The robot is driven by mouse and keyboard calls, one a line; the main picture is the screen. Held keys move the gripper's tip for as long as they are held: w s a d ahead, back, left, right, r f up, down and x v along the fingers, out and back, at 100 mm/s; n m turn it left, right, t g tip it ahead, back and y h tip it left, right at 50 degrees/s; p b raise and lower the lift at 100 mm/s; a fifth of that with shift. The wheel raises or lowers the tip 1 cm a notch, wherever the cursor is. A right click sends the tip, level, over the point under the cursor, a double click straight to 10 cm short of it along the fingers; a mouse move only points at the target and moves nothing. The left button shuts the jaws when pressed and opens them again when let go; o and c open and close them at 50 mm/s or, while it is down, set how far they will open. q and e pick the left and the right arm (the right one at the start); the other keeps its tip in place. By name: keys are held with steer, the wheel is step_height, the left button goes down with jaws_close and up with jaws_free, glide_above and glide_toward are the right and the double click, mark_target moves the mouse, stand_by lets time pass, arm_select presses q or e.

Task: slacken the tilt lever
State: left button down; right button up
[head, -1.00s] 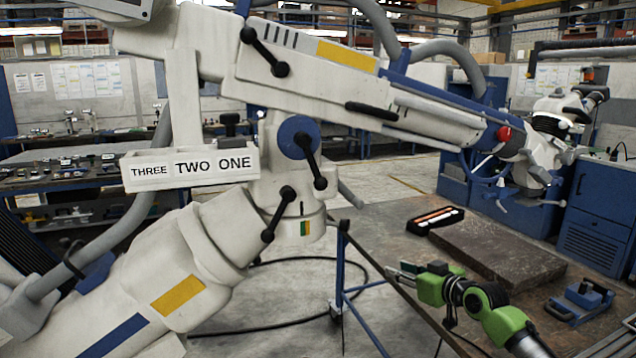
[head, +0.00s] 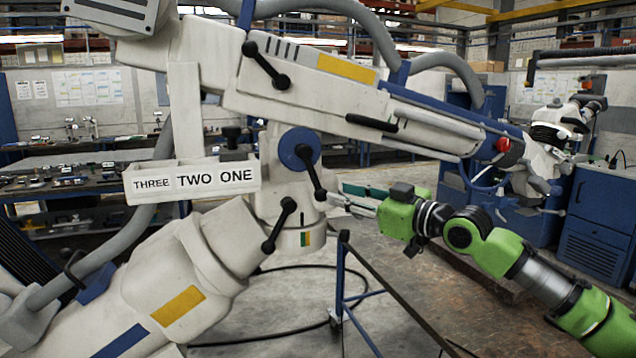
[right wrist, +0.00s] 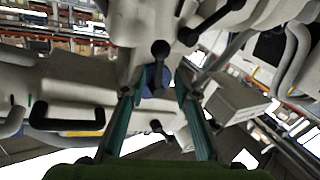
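The white microscope arm (head: 330,95) carries several black ball-ended levers, none labelled as tilt. One lever (head: 312,174) sits on a blue round hub (head: 299,147) at the joint and slants down to the right. Another lever (head: 279,224) is on the collar below, and a third (head: 265,65) is higher up. My right gripper (head: 335,199) is open, its tips close to the right of the hub lever's lower knob. In the right wrist view its teal-padded fingers (right wrist: 158,88) are apart, with a black knob (right wrist: 160,48) and blue hub beyond them; contact is unclear. My left gripper is out of view.
A white holder (head: 195,182) marked THREE, TWO, ONE is left of the joint. A black handle (head: 371,122) is on the upper beam. A workbench (head: 440,290) lies below my right arm. The microscope head (head: 553,140) is at the far right.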

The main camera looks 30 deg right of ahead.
mark_target(320, 188)
steer(key=p+x, duration=0.5)
steer(key=x, duration=0.1)
steer(key=shift+d+r+p, duration=0.1)
steer(key=shift+r+p, duration=0.1)
steer(key=shift+p, duration=0.2)
steer(key=shift+f+p+x, duration=0.25)
steer(key=shift+p+x, duration=0.2)
steer(key=shift+x, duration=0.8)
jaws_close()
